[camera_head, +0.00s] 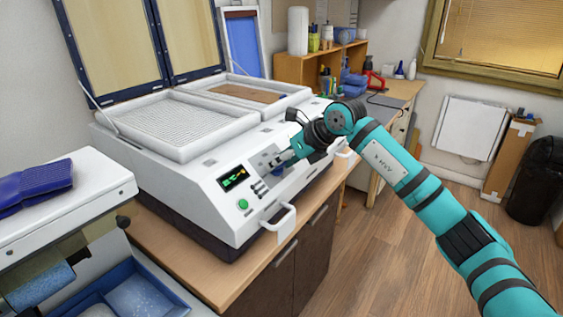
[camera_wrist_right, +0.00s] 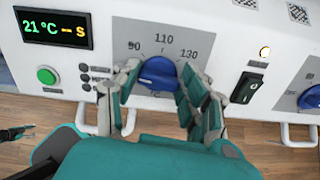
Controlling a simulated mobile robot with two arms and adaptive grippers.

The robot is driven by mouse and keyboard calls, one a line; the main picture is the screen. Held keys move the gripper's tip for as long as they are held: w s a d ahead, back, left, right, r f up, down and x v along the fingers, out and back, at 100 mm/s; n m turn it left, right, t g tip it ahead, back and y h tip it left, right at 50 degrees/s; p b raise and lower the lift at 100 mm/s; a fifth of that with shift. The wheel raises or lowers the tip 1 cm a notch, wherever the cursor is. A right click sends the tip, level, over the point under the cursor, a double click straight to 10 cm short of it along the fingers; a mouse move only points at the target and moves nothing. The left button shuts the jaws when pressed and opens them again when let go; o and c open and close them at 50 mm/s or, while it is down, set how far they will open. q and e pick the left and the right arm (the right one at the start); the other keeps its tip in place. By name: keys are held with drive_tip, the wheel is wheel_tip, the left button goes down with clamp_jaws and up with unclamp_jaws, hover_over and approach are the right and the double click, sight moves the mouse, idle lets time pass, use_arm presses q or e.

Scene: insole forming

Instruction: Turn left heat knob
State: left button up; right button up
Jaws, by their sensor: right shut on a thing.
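The left heat knob (camera_wrist_right: 157,74) is blue and sits on a grey dial plate marked 90, 110 and 130 on the front of the white machine (camera_head: 205,165). My right gripper (camera_wrist_right: 158,88) is shut on this knob, with one finger on each side of it. In the head view, my right gripper (camera_head: 279,160) reaches the panel from the right and hides most of the dial. A second blue knob (camera_wrist_right: 311,98) shows at the right edge of the wrist view.
The display (camera_wrist_right: 54,29) reads 21 °C. A green button (camera_wrist_right: 47,75) and small black buttons lie left of the dial, and a black switch (camera_wrist_right: 246,88) lies right of it. A white handle (camera_head: 281,222) juts out below. A blue bin (camera_head: 150,290) stands at lower left.

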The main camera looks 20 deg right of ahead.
drive_tip(key=m, duration=0.4)
drive_tip(key=shift+d+b, duration=0.1)
drive_tip(key=shift+b, duration=0.3)
drive_tip(key=shift+m, duration=1.6)
drive_tip(key=o, duration=1.2)
drive_tip(key=shift+d, duration=0.1)
drive_tip(key=v, duration=1.2)
